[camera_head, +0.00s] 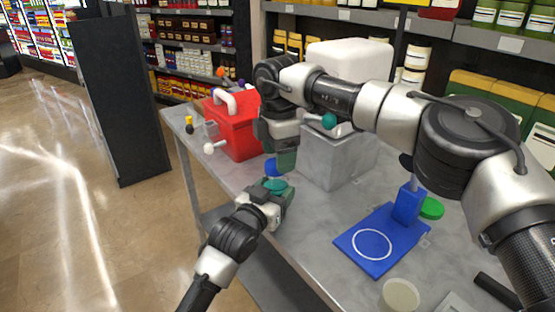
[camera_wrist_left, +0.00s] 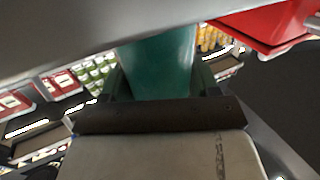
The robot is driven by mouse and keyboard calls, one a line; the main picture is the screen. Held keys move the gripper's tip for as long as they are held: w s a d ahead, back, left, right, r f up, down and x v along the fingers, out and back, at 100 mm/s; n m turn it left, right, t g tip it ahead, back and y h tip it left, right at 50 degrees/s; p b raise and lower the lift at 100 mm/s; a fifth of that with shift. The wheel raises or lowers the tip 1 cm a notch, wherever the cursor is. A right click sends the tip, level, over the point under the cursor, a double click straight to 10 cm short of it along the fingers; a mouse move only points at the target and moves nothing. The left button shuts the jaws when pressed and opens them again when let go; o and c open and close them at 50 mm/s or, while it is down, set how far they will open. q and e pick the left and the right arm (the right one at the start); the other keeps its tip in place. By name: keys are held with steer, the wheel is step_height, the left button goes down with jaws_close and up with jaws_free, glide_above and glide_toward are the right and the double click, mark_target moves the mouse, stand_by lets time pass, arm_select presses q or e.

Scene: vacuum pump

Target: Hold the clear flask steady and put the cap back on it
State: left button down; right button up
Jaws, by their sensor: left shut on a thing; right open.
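My left gripper (camera_head: 278,194) is low at the table's left edge, shut on a teal, rounded thing (camera_head: 275,184). It fills the space between the fingers in the left wrist view (camera_wrist_left: 160,62). It appears to be the flask, though it looks teal rather than clear. My right gripper (camera_head: 284,162) is open just above and behind it, pointing down. A blue rounded thing (camera_head: 270,167) shows at the left of the right fingertips. I cannot tell whether it is the cap or whether it touches the fingers. The flask's mouth is not clearly visible.
A red box (camera_head: 234,128) with a white pipe stands behind on the grey table (camera_head: 318,220). A grey block (camera_head: 338,157) is right of my right gripper. A blue stand (camera_head: 378,256), a green disc (camera_head: 432,208) and a pale cup (camera_head: 400,294) lie further right.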

step_height(320, 180, up, 3)
steer(key=shift+f, duration=0.2)
steer(key=shift+n, duration=0.3)
steer(key=shift+c, duration=0.2)
